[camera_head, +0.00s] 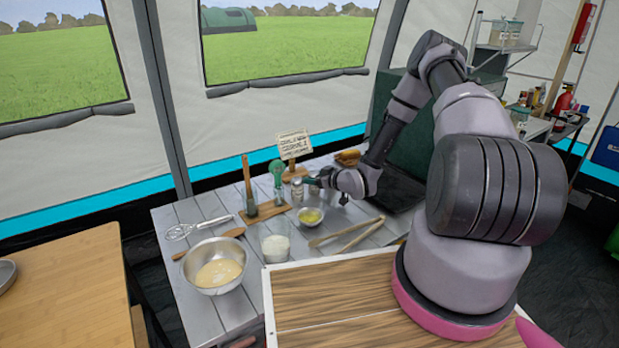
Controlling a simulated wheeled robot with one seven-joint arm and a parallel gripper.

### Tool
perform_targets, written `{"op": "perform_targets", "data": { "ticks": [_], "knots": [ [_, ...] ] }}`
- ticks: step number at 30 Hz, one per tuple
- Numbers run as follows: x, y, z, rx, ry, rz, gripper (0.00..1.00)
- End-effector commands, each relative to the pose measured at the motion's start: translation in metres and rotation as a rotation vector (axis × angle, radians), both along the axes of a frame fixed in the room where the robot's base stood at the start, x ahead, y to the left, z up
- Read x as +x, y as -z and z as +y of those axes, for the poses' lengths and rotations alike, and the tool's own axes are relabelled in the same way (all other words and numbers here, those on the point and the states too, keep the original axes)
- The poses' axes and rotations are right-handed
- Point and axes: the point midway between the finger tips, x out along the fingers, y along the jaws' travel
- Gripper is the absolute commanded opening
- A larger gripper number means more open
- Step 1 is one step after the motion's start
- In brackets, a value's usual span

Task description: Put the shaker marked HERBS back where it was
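A small pale shaker (297,190) with a greyish top stands upright at the back of the grey slatted table (200,208), just left of my gripper. Its marking is too small to read, so I cannot tell if it is the one marked HERBS. My gripper (311,182) reaches in from the right, low over the table, with its fingers pointing left toward this shaker. I cannot tell whether the fingers touch it, or whether they are open or shut. No other shaker can be made out clearly.
A green-topped bottle (278,182) and a dark pestle-like tool (249,190) stand close left. A small sign (293,145) is behind. A small bowl (310,216), a white cup (276,248), wooden tongs (345,233), a whisk (190,228) and a batter bowl (215,265) lie in front.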

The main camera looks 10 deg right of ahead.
Motion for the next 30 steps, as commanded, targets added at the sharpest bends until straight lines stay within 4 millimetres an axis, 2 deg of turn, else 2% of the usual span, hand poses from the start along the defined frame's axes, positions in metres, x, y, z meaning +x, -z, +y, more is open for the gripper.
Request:
{"op": "perform_targets", "data": {
  "ticks": [8,11,21,25,30],
  "knots": [
    [-0.003,-0.004,-0.003,0.000,0.001,0.001,0.66],
    [-0.015,-0.008,-0.011,0.000,0.003,0.004,0.66],
    [-0.071,-0.030,-0.049,0.001,0.003,0.002,0.66],
    [-0.086,-0.035,-0.059,0.000,0.002,0.001,0.66],
    [-0.094,-0.039,-0.064,0.000,0.001,0.000,0.66]
  ]
}}
